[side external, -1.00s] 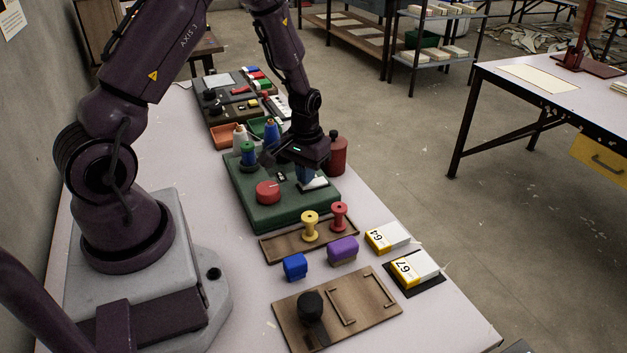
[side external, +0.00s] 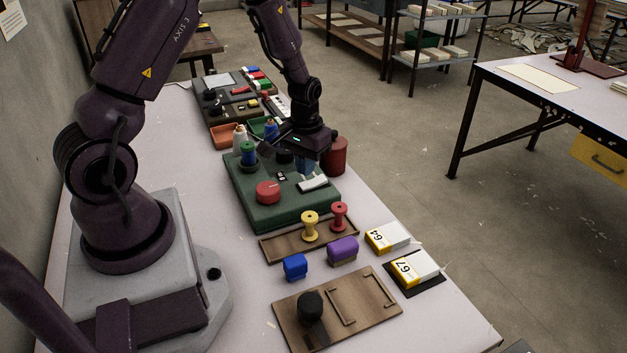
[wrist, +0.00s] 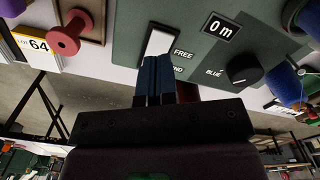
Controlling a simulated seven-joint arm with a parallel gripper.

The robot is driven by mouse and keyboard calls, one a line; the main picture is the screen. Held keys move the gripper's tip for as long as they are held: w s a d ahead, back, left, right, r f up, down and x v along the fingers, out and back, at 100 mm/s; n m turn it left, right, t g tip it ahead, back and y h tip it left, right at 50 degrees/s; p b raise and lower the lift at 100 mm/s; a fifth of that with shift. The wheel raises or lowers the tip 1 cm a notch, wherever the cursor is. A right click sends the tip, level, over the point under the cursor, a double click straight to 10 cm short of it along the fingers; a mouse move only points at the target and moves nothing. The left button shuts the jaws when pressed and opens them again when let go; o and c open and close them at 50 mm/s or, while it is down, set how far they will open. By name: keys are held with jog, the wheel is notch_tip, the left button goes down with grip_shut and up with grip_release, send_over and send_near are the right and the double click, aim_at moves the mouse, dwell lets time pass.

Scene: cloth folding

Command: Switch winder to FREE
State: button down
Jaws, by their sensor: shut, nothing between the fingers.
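The winder is a green box (side external: 292,207) on the table, also in the wrist view (wrist: 128,30). Its white switch (side external: 314,184) shows in the wrist view (wrist: 159,42) beside the word FREE; a second word below it is partly hidden, with "ND" showing. My gripper (side external: 306,172) is shut and empty, above the switch. In the wrist view its blue fingers (wrist: 157,62) cover the lower end of the switch. I cannot tell whether they touch it or which way it is tilted.
The winder also carries a red knob (side external: 268,191), a "0 m" display (wrist: 220,26) and a black dial (wrist: 243,70) beside the word BLUE. A dark red cylinder (side external: 335,157) stands close behind my gripper. Yellow (side external: 310,227) and red (side external: 340,217) spools stand in front.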

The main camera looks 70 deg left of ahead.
aim_at(305, 185)
jog(key=shift+r, duration=2.05)
jog(key=shift+s+d, duration=0.1)
jog(key=shift+s, duration=0.1)
jog(key=s+d+r+m+t, duration=0.2)
jog(key=s+d+r, duration=0.5)
jog(key=r, duration=0.4)
jog(key=s+d+r+m+t, duration=0.3)
jog(key=s+d+r, duration=0.3)
jog(key=r, duration=0.5)
jog(key=shift+s+d+r+m+t, duration=0.3)
jog(key=shift+s+d+m, duration=0.15)
jog(key=shift+d, duration=0.45)
